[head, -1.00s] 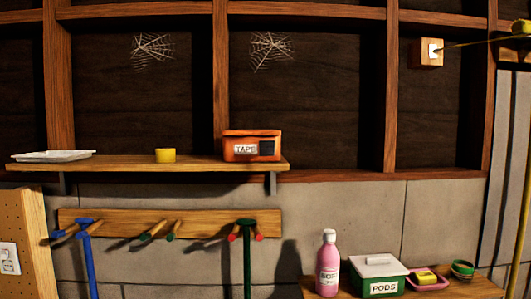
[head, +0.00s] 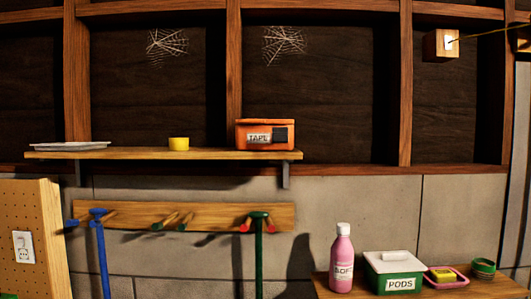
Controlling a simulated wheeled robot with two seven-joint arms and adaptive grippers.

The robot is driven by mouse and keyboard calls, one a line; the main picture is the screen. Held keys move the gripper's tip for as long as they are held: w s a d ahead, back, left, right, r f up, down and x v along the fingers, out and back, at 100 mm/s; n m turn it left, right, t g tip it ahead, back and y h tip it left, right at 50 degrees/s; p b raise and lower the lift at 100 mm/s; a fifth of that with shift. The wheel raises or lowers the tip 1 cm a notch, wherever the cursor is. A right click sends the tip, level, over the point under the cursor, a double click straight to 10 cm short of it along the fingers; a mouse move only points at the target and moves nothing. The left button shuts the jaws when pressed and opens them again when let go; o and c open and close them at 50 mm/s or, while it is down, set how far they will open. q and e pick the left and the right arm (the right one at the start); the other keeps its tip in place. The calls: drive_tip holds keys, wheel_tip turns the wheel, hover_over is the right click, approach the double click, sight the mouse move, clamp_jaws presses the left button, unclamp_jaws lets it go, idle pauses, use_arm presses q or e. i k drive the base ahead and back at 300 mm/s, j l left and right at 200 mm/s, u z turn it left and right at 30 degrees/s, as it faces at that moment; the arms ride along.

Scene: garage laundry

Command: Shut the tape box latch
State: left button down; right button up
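The orange tape box (head: 265,134) stands upright on the right end of the wooden wall shelf (head: 215,155). It has a white TAPE label on its front. A dark latch plate (head: 281,135) shows at the right of its front. The lid looks down, but whether the latch is fastened is too small to tell. Neither of my grippers is in the head view.
Tools hang from a peg rail (head: 133,213) below.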

sight(280, 134)
drive_tip(key=l+u, duration=0.15)
drive_tip(key=u, duration=0.25)
drive_tip(key=l+u, duration=0.15)
drive_tip(key=u, duration=0.25)
drive_tip(key=i+l+u, duration=0.1)
drive_tip(key=u, duration=0.25)
drive_tip(key=l+u, duration=0.2)
drive_tip(key=u, duration=0.2)
drive_tip(key=k+l, duration=0.1)
drive_tip(key=l, duration=0.2)
